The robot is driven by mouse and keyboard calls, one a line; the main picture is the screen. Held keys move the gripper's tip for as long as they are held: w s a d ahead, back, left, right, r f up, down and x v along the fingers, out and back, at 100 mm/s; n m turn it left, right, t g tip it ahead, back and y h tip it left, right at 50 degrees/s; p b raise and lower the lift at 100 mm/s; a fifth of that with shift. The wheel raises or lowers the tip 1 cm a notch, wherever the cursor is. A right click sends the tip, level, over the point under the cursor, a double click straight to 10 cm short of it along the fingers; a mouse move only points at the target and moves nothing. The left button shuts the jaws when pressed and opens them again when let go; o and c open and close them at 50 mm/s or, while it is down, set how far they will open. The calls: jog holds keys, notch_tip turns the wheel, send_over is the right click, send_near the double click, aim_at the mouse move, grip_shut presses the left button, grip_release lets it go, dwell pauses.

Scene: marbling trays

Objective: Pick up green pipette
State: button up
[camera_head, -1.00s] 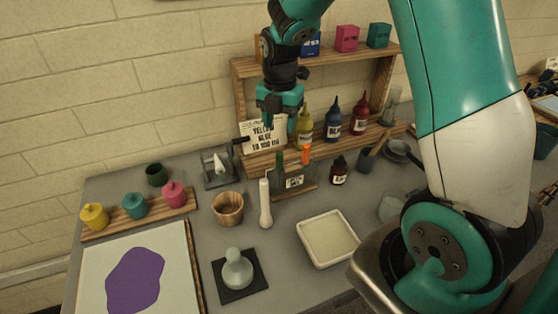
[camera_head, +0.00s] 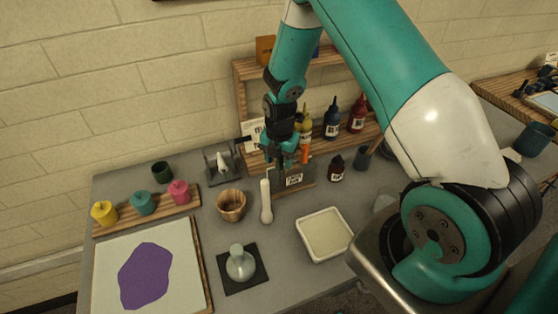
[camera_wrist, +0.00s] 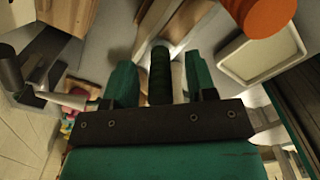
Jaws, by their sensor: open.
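The green pipette (camera_wrist: 160,76) shows in the wrist view as a dark green ribbed bulb between my two green fingers. My gripper (camera_head: 284,166) is open and has come down over the pipette stand (camera_head: 308,184), one finger on each side of the bulb. It also shows in the wrist view (camera_wrist: 160,82), with visible gaps beside the bulb. In the head view my gripper hides most of the green pipette.
An orange pipette (camera_head: 305,154) stands close to the right of my gripper, in the same stand; its cap (camera_wrist: 262,14) looms in the wrist view. A white pestle-like tool (camera_head: 266,202), a wooden cup (camera_head: 231,205) and a white tray (camera_head: 347,250) are in front. Bottles (camera_head: 332,122) stand behind.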

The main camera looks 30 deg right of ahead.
jog(key=c, duration=0.7)
jog(key=shift+o, duration=0.2)
notch_tip(320, 180, up, 20)
jog(key=b, duration=0.5)
